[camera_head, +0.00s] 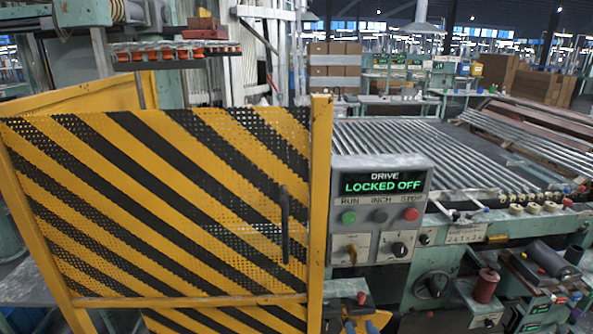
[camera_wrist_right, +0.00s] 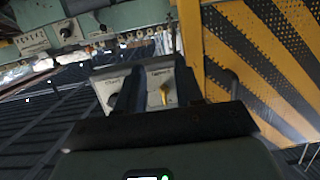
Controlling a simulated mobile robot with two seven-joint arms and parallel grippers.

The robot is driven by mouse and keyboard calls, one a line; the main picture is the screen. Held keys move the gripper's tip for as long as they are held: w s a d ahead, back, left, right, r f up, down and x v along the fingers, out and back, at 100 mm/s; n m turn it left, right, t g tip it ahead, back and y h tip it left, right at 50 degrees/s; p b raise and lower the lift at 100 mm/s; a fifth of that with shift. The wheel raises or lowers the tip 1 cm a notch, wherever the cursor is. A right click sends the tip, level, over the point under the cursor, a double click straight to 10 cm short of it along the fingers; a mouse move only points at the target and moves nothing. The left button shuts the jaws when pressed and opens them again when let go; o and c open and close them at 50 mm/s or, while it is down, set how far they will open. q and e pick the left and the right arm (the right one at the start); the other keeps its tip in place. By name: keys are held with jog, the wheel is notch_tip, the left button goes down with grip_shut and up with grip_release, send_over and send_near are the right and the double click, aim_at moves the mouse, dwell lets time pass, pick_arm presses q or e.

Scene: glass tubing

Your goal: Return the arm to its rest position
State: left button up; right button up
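My right gripper (camera_wrist_right: 156,78) shows in the right wrist view as two dark fingers standing apart above a dark bar. It looks open, with nothing held between the fingers. Past it are the light plates of the control panel, with a yellow key switch (camera_wrist_right: 165,95) showing between the fingers and a black knob (camera_wrist_right: 110,100) to the left. In the head view the same key switch (camera_head: 352,252) sits low on the panel (camera_head: 381,180), whose display reads DRIVE LOCKED OFF. I cannot make out my right gripper clearly in the head view. My left gripper does not show.
A yellow-and-black striped guard (camera_head: 180,200) with a dark handle (camera_head: 285,225) stands left of the panel. A roller bed (camera_head: 430,155) lies behind the panel. A machine front with a large knob (camera_head: 435,285) and a red spool (camera_head: 485,287) fills the lower right.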

jog(key=s+f+m+g+p, duration=0.15)
jog(key=s+f+g, duration=0.3)
jog(key=f, duration=0.75)
jog(key=s+f+g+p, duration=0.2)
jog(key=s+f+g, duration=0.25)
jog(key=f, duration=0.85)
pick_arm(q)
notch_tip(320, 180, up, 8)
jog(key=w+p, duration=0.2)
jog(key=p, duration=0.1)
jog(key=shift+p, duration=0.35)
pick_arm(e)
jog(key=s+a+f+m+g+y, duration=0.1)
jog(key=s+f+g, duration=0.2)
jog(key=s, duration=0.8)
jog(key=s+a+f+m+g+y, duration=0.1)
jog(key=s+a+f+m+g, duration=0.1)
jog(key=s+f+g, duration=0.2)
jog(key=s+f, duration=0.3)
jog(key=s, duration=0.4)
jog(key=shift+f+y, duration=0.3)
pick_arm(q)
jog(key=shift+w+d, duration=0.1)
pick_arm(e)
jog(key=shift+s+m, duration=0.1)
jog(key=shift+m, duration=0.15)
